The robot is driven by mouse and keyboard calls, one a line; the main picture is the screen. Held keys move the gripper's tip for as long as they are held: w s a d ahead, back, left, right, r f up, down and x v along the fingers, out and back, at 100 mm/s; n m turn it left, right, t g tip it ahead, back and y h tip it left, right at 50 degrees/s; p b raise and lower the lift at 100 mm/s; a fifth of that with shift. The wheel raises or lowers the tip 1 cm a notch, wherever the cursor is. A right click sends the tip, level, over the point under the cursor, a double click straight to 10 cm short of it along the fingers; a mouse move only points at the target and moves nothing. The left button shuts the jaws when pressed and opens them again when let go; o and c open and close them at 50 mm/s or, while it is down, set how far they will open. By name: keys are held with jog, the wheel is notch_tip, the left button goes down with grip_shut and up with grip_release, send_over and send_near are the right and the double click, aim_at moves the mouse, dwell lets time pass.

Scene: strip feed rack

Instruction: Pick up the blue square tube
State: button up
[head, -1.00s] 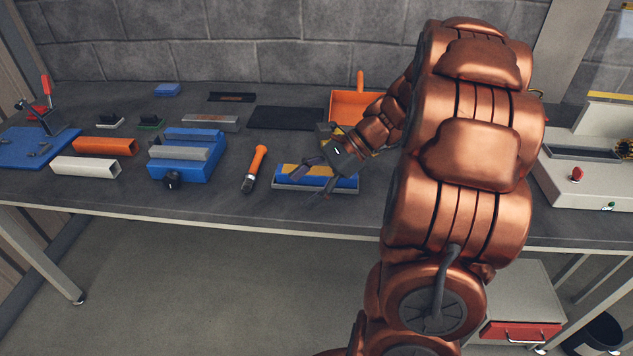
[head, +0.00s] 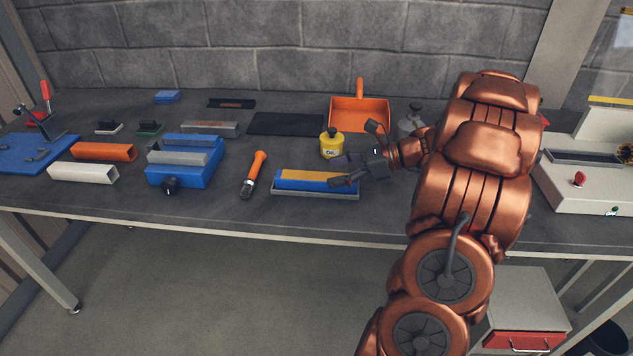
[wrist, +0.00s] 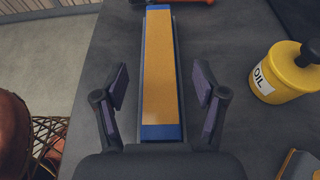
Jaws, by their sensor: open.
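A long blue bar (head: 310,184) with a flat tan top lies in a shallow grey tray (head: 300,194) near the front of the bench. It is the only long blue piece I see; I cannot tell whether it is a hollow square tube. In the wrist view the blue bar (wrist: 161,131) runs lengthwise between my fingers, with blue ends showing past the tan face. My gripper (head: 358,155) is open and empty, at the right end of the tray. In the wrist view my gripper (wrist: 161,85) has one finger on each side of the bar, apart from it.
A yellow oil can (head: 331,147) stands close behind the tray; it also shows in the wrist view (wrist: 283,75). An orange-handled tool (head: 254,174) lies left of the tray. Further left are a blue vise (head: 185,174), a white tube (head: 84,172) and an orange tube (head: 104,151). An orange dustpan (head: 358,113) lies behind.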

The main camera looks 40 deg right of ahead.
aim_at(317, 176)
jog(key=shift+x, duration=1.75)
jog(key=shift+c, duration=0.4)
grip_shut()
